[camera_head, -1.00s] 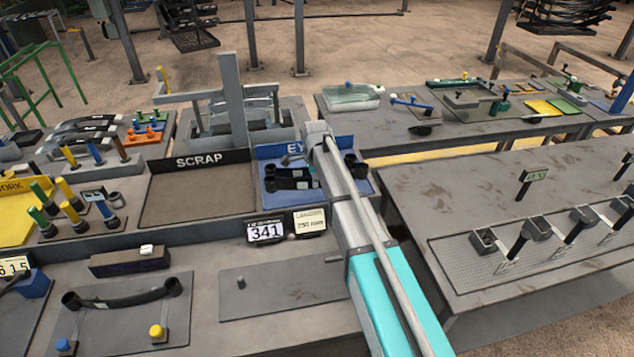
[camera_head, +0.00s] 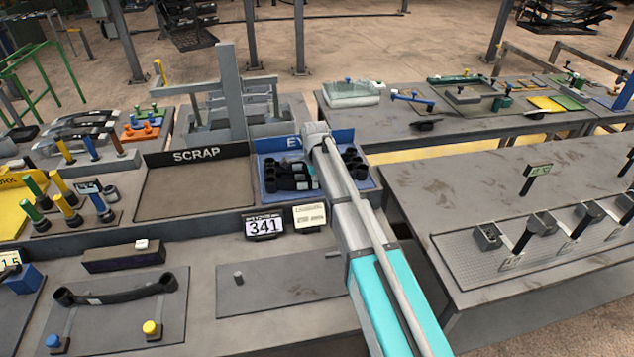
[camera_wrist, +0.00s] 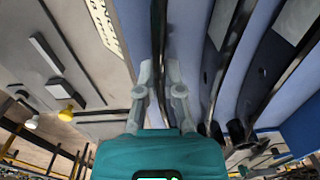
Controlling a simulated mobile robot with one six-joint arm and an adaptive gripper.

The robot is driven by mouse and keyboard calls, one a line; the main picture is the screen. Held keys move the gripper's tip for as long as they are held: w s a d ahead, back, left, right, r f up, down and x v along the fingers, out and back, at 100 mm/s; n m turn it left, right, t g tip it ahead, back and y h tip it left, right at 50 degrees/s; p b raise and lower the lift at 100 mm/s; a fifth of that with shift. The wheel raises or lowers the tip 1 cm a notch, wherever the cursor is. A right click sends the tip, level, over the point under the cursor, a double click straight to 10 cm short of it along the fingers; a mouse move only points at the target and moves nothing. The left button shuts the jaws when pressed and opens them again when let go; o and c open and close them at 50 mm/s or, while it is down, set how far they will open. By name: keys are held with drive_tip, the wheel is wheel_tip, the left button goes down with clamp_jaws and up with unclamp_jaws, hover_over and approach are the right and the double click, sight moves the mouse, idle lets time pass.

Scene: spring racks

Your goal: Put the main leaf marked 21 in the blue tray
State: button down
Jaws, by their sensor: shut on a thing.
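The blue tray (camera_head: 350,140) stands behind the front bench, right of the scrap tray, its label partly covered by my arm. Black leaves (camera_head: 290,180) with rolled ends lie in it or just over it; my arm hides their middles. In the wrist view my gripper (camera_wrist: 160,85) is shut on a dark leaf (camera_wrist: 158,30), seen edge-on between the fingers. The blue tray floor (camera_wrist: 185,45) shows beside and below it. Other leaves (camera_wrist: 225,50) lie to its right, apart from it. I cannot read a 21 on any leaf, nor tell whether the held leaf touches the floor.
The scrap tray (camera_head: 160,205) is empty. A grey post fixture (camera_head: 232,95) stands behind it. A sign reading 341 (camera_head: 264,226) and a pale card (camera_head: 309,215) stand in front. Another black leaf (camera_head: 115,292) lies on a plate at the front left.

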drive_tip(key=shift+f, duration=0.1)
idle(0.3)
drive_tip(key=c, duration=0.8)
unclamp_jaws()
drive_tip(key=r+p, duration=1.2)
drive_tip(key=shift+s+r, duration=0.15)
drive_tip(key=shift+s, duration=0.05)
idle(0.7)
drive_tip(key=shift+s+d, duration=0.1)
